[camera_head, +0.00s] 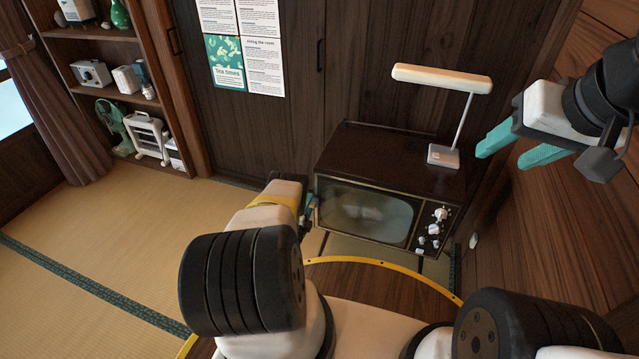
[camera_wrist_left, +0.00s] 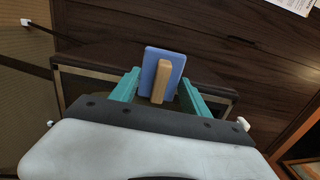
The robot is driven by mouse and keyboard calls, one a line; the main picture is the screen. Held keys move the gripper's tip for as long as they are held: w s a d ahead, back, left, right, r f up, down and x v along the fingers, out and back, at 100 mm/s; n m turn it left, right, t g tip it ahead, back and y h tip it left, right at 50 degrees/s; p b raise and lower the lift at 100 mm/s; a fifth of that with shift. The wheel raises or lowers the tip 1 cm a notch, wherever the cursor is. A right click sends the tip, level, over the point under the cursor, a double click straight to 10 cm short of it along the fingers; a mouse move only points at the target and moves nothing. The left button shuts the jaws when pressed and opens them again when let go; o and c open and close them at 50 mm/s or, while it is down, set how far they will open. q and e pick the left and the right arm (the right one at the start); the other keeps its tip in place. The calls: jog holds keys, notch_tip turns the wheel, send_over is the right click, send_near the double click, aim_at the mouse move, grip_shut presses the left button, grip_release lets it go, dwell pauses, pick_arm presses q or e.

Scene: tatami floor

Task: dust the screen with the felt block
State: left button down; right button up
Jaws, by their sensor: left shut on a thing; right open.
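The old television (camera_head: 400,170) stands against the dark wooden wall, its grey screen (camera_head: 368,213) facing me with pale smudges in the middle. My left gripper (camera_head: 308,208) is at the left edge of the screen. In the left wrist view its teal fingers (camera_wrist_left: 158,92) are shut on the felt block (camera_wrist_left: 150,62), a blue pad with a tan handle (camera_wrist_left: 161,80). The block is mostly hidden in the head view, and I cannot tell whether it touches the glass. My right gripper (camera_head: 501,158) is open and empty, to the right of the television.
A white desk lamp (camera_head: 442,78) stands on the television's top right, its head reaching left. Knobs (camera_head: 436,228) sit right of the screen. A shelf (camera_head: 115,95) with small appliances is at far left. The tatami floor (camera_head: 130,240) at left is clear.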

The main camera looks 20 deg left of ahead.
aim_at(320, 199)
pick_arm(q)
jog(key=shift+h, duration=0.3)
jog(key=shift+s+d, duration=0.1)
jog(key=shift+d, duration=3.1)
jog(key=shift+d+r, duration=0.1)
jog(key=shift+d, duration=1.2)
jog(key=shift+s+d, duration=0.1)
jog(key=shift+d, duration=1.15)
jog(key=shift+s+r, duration=0.1)
jog(key=shift+r, duration=0.85)
jog(key=shift+w+a, duration=0.2)
jog(key=shift+a, duration=3.65)
jog(key=w+a, duration=0.1)
jog(key=a, duration=0.8)
jog(key=shift+a, duration=0.4)
jog(key=shift+s+a, duration=0.1)
jog(key=shift+s, duration=2.8)
